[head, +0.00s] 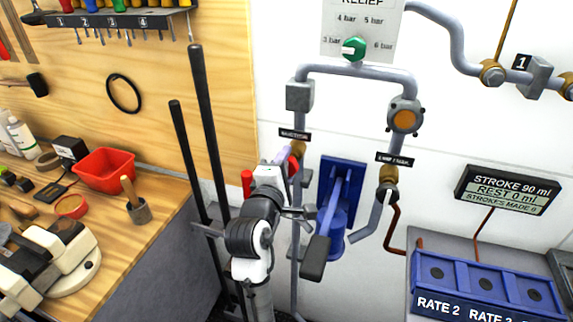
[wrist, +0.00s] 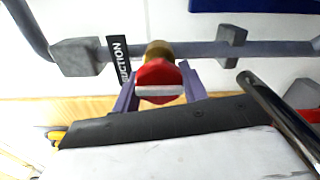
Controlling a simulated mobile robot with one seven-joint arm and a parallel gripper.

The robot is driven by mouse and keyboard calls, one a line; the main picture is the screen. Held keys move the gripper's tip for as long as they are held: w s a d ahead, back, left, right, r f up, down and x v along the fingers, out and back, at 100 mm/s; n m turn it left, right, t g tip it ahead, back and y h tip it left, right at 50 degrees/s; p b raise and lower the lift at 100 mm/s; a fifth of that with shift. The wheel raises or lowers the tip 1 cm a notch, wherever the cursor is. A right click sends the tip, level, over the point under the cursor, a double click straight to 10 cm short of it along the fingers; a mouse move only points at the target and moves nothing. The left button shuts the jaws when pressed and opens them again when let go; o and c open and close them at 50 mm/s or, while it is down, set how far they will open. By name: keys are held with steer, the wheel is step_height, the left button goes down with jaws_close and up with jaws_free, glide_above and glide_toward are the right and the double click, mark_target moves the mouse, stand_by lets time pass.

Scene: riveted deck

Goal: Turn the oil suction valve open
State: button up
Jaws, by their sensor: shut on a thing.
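The oil suction valve has a red handle (wrist: 157,74) on a brass body (wrist: 158,49), set in a grey pipe in the wrist view. A black label reading "...UCTION" (wrist: 118,60) is beside it. In the head view the red handle (head: 294,165) shows partly behind my gripper, under the brass body (head: 298,148). My gripper (wrist: 158,82) has its two purple fingers on either side of the red handle, shut on it. In the head view my gripper (head: 287,160) reaches the pipe, and my wrist hides part of it.
A blue hand pump (head: 338,200) with a dark-ended lever stands just right of my arm. Two black bars (head: 205,110) lean at the left. A second brass fitting (head: 388,178) is further right. A workbench (head: 150,235) with tools fills the left.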

stand_by(0.3)
steer(key=o, duration=1)
